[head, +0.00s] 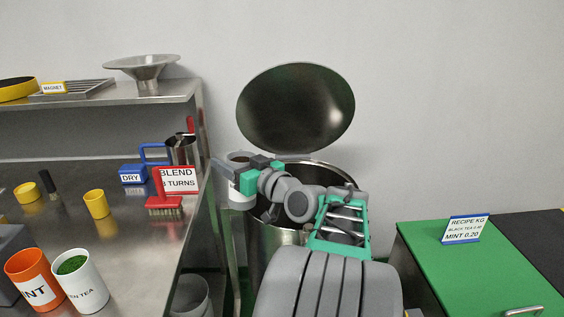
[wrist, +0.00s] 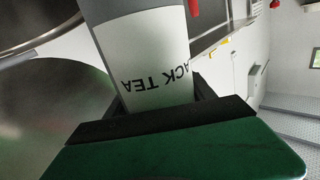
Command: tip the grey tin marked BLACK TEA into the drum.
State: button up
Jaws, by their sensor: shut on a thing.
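The grey tin (head: 240,195) with a white label is in my gripper (head: 241,171). In the head view it looks upright, at the left side of the drum's rim. The steel drum (head: 271,243) stands behind my arm. Its round lid (head: 296,108) is raised at the back.
A steel bench (head: 130,255) is at the left, with an orange MINT tin (head: 29,279), a white tin of green tea (head: 82,282), yellow cups and a red brush (head: 165,206). A green-topped unit (head: 480,270) with a recipe card (head: 466,229) is at the right.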

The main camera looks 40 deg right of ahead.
jog(key=s+d+f+m+g+y+p, duration=0.1)
jog(key=s+d+f+m+p, duration=0.1)
jog(key=d+m+p, duration=0.5)
jog(key=s+d+f+m+g+y+p, duration=0.2)
jog(key=d+m+p, duration=0.5)
jog(key=m+p, duration=0.5)
jog(key=p, duration=0.7)
jog(key=shift+y+p, duration=0.3)
jog(key=shift+p, duration=0.1)
dwell(0.3)
jog(key=shift+s+d, duration=0.1)
dwell(0.4)
